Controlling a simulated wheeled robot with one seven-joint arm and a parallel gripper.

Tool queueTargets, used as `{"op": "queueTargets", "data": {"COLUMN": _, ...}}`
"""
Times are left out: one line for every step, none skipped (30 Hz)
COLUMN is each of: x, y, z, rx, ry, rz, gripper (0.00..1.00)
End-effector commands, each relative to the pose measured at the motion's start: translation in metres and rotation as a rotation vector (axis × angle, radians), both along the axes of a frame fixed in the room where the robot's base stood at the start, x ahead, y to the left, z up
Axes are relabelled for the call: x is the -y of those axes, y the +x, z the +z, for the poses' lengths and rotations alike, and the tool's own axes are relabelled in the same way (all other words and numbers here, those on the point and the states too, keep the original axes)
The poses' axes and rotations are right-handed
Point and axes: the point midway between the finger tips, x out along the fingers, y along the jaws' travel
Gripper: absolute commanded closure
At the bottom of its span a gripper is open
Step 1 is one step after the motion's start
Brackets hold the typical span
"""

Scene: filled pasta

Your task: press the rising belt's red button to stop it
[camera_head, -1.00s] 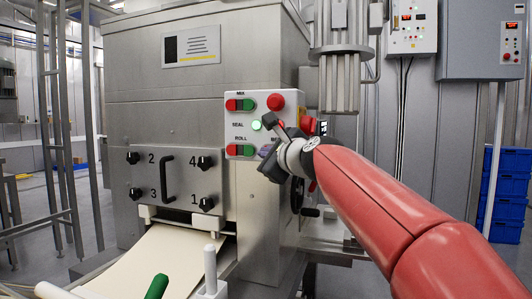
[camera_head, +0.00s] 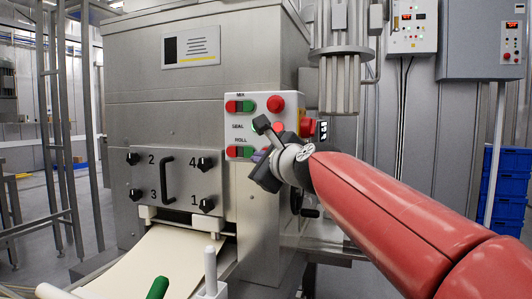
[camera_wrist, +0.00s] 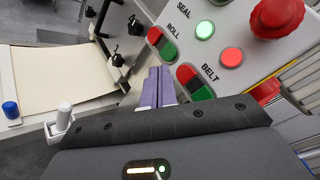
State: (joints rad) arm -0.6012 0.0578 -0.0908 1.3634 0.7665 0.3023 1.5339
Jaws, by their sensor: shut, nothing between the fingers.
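The grey control panel shows in the wrist view with SEAL, ROLL and BELT labels. The BELT pair has a red button (camera_wrist: 185,73) and a green button (camera_wrist: 201,93). My gripper (camera_wrist: 155,72) is shut and empty. Its purple fingertips are just left of the BELT red button in the wrist view; whether they touch the panel I cannot tell. In the head view my gripper (camera_head: 261,155) is in front of the panel's lower right part and hides the BELT pair. The ROLL red button (camera_head: 232,151) shows to its left.
A large red mushroom button (camera_wrist: 277,15), a round red button (camera_wrist: 231,57) and a lit green SEAL light (camera_wrist: 204,30) are close by on the panel. A pasta sheet (camera_head: 155,262) runs out below the machine. Black knobs (camera_head: 206,164) stand on the front plate.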

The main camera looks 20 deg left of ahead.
Motion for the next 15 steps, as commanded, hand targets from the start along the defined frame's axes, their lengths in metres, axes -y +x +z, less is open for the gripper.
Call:
{"op": "queueTargets", "data": {"x": -0.001, "y": -0.006, "z": 0.002, "rx": -0.001, "ry": 0.000, "rz": 0.002, "gripper": 1.00}}
{"op": "queueTargets", "data": {"x": -0.001, "y": -0.009, "z": 0.003, "rx": 0.000, "ry": 0.000, "rz": 0.001, "gripper": 1.00}}
{"op": "queueTargets", "data": {"x": -0.001, "y": -0.012, "z": 0.002, "rx": -0.001, "ry": -0.001, "rz": 0.001, "gripper": 1.00}}
{"op": "queueTargets", "data": {"x": -0.001, "y": -0.015, "z": 0.002, "rx": 0.000, "ry": 0.000, "rz": 0.001, "gripper": 1.00}}
{"op": "queueTargets", "data": {"x": -0.001, "y": -0.017, "z": 0.002, "rx": -0.001, "ry": 0.001, "rz": 0.001, "gripper": 1.00}}
{"op": "queueTargets", "data": {"x": -0.002, "y": -0.019, "z": 0.001, "rx": -0.001, "ry": 0.000, "rz": 0.002, "gripper": 1.00}}
{"op": "queueTargets", "data": {"x": -0.002, "y": -0.020, "z": 0.001, "rx": -0.001, "ry": 0.000, "rz": 0.002, "gripper": 1.00}}
{"op": "queueTargets", "data": {"x": -0.002, "y": -0.021, "z": 0.001, "rx": -0.001, "ry": 0.000, "rz": 0.002, "gripper": 1.00}}
{"op": "queueTargets", "data": {"x": -0.002, "y": -0.022, "z": 0.000, "rx": -0.001, "ry": 0.000, "rz": 0.001, "gripper": 1.00}}
{"op": "queueTargets", "data": {"x": -0.002, "y": -0.022, "z": 0.000, "rx": -0.001, "ry": 0.000, "rz": 0.001, "gripper": 1.00}}
{"op": "queueTargets", "data": {"x": -0.002, "y": -0.022, "z": 0.000, "rx": -0.001, "ry": 0.000, "rz": 0.001, "gripper": 1.00}}
{"op": "queueTargets", "data": {"x": -0.002, "y": -0.022, "z": 0.000, "rx": -0.001, "ry": 0.000, "rz": 0.001, "gripper": 1.00}}
{"op": "queueTargets", "data": {"x": -0.002, "y": -0.022, "z": 0.000, "rx": -0.001, "ry": 0.000, "rz": 0.001, "gripper": 1.00}}
{"op": "queueTargets", "data": {"x": -0.002, "y": -0.022, "z": 0.000, "rx": -0.001, "ry": 0.000, "rz": 0.001, "gripper": 1.00}}
{"op": "queueTargets", "data": {"x": -0.002, "y": -0.021, "z": 0.000, "rx": -0.001, "ry": 0.000, "rz": 0.001, "gripper": 1.00}}
